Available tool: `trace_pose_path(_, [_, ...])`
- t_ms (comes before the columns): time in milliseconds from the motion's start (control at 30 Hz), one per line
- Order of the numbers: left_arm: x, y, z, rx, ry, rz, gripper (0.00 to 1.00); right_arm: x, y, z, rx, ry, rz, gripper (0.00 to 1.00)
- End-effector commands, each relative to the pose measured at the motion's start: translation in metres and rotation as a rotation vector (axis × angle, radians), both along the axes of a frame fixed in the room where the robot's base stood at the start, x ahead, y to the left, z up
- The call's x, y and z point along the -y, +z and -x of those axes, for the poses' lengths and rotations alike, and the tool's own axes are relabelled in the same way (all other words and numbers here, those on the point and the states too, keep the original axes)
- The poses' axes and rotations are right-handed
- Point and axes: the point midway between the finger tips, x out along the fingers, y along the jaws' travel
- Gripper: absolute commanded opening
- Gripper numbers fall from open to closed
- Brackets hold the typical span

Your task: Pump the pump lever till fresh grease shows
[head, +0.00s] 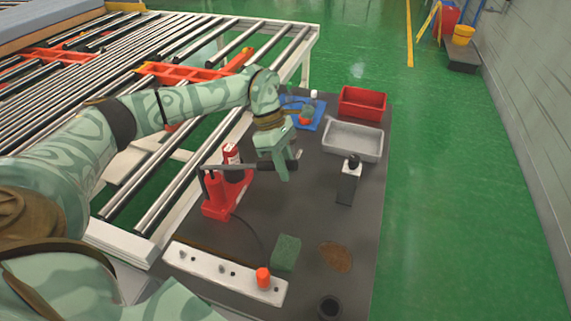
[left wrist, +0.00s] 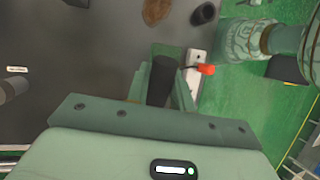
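The red grease pump (head: 218,200) stands on the dark table top with its black pump lever (head: 232,167) reaching right, roughly level. My left gripper (head: 280,165) is at the lever's thick end. In the left wrist view, the dark lever grip (left wrist: 162,82) fills the gap between my left gripper's fingers (left wrist: 162,95), which look shut on it. A white bar (head: 210,266) with several small fittings and an orange-red cap (head: 263,277) lies at the near edge; a thin dark hose runs from the pump towards it. I cannot make out grease. My right gripper is not in view.
A green pad (head: 286,252), a brown patch (head: 336,257) and a black cup (head: 329,307) are on the near right. A black-and-white bottle (head: 349,182), a grey tray (head: 353,141), a red bin (head: 362,102) and a blue tray (head: 318,109) stand farther back. A roller conveyor (head: 185,155) is at left.

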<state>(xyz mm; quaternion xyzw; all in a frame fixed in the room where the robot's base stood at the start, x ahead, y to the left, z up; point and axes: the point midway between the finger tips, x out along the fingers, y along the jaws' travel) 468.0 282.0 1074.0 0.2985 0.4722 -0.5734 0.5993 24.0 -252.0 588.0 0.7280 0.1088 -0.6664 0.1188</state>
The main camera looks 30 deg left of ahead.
Motion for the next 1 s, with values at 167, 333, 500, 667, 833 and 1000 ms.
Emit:
trace_pose_path(167, [0.005, -0.012, -0.001, -0.012, -0.002, -0.041, 0.00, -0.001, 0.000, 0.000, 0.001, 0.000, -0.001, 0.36])
trace_pose_path(333, [0.016, -0.055, -0.004, -0.049, -0.005, -0.196, 0.00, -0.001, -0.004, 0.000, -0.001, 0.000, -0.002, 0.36])
trace_pose_path(500, [0.018, -0.098, -0.004, -0.085, -0.003, -0.346, 0.00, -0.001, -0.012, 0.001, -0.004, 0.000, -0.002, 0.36])
trace_pose_path(667, [0.016, -0.116, -0.004, -0.099, 0.000, -0.416, 0.00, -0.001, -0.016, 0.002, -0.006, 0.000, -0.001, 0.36])
trace_pose_path(833, [0.016, -0.118, -0.004, -0.101, -0.001, -0.425, 0.00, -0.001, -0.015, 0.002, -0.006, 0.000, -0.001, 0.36])
trace_pose_path(1000, [0.016, -0.119, -0.003, -0.104, -0.002, -0.426, 0.29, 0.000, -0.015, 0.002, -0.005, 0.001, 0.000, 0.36])
